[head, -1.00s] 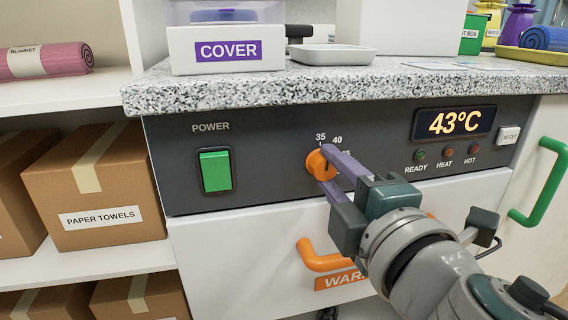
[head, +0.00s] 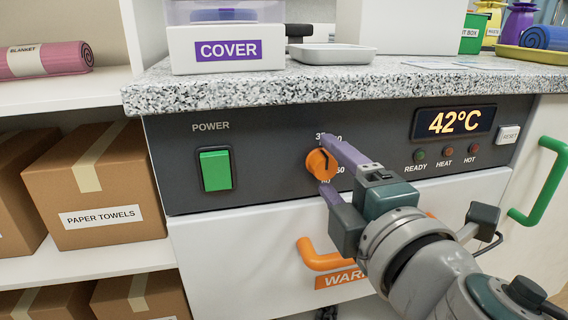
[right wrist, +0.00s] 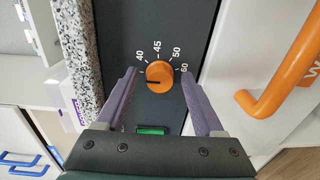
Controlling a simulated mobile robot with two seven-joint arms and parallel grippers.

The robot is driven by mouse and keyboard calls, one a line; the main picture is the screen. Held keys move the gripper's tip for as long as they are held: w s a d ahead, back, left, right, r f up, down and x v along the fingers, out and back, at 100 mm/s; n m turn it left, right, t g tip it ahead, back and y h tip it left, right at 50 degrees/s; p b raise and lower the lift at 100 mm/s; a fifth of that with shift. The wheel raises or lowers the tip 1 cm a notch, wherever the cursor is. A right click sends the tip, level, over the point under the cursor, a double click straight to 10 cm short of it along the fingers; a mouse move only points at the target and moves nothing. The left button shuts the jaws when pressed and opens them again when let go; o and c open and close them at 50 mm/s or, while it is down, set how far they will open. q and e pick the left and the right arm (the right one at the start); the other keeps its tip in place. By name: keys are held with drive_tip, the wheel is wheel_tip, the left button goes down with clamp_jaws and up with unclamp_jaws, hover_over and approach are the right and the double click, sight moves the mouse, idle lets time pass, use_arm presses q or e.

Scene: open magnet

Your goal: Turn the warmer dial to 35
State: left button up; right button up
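The warmer dial (head: 321,163) is a round orange knob on the dark control panel. In the right wrist view the dial (right wrist: 160,76) has a dark pointer line toward the countertop side, below the 40 mark; the 35 mark cannot be read there. In the head view the upper finger partly covers the scale. The temperature display (head: 455,121) reads 42°C. My right gripper (head: 326,162) is open, with its purple fingers on either side of the dial. The right wrist view shows gaps between these fingers (right wrist: 160,78) and the dial. My left gripper is out of view.
The green power switch (head: 215,170) is left of the dial, and the reset button (head: 509,135) is far right. The orange drawer handle (head: 325,258) is below. The speckled countertop (head: 230,92) overhangs the panel.

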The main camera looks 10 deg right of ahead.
drive_tip(key=s+b, duration=0.1)
drive_tip(key=s, duration=0.9)
drive_tip(key=shift+d+r, duration=0.2)
